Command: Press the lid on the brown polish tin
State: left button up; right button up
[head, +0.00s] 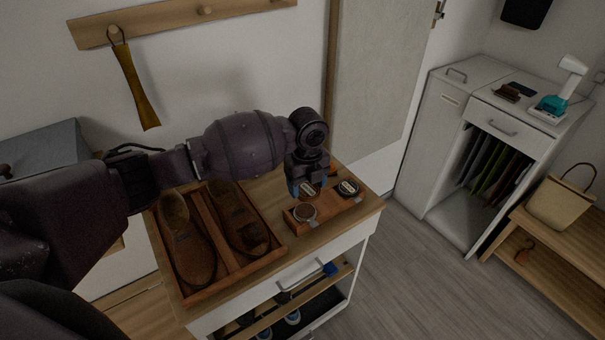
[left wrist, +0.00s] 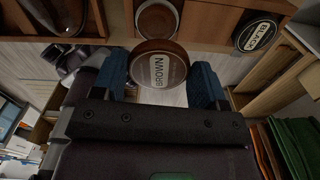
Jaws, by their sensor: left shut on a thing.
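My left gripper (head: 308,186) is shut on a round lid (left wrist: 158,70) whose label reads BROWN. In the left wrist view the lid sits between the blue fingertips of my left gripper (left wrist: 158,80). The open brown polish tin (head: 304,212) stands in the wooden tray (head: 326,212), in front of the gripper in the head view. The tin (left wrist: 157,20) also shows just beyond the lid in the left wrist view, with its top uncovered. The lid (head: 308,189) is apart from the tin. My right gripper is not in view.
A tin labelled BLACK (head: 348,187) stands at the tray's right end. A wooden box (head: 223,231) with brown shoes fills the left of the cabinet top. A shoehorn (head: 135,85) hangs on the wall behind. A white cabinet (head: 447,150) stands apart at right.

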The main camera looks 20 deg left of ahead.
aim_at(305, 188)
pick_arm(q)
jog(key=shift+a+f+m, duration=0.25)
jog(key=shift+m, duration=0.05)
jog(key=shift+f, duration=0.1)
notch_tip(305, 188, down, 3)
jog(key=b, duration=0.3)
jog(key=shift+r, duration=0.2)
jog(key=shift+f+b, duration=1)
jog(key=shift+f, duration=0.75)
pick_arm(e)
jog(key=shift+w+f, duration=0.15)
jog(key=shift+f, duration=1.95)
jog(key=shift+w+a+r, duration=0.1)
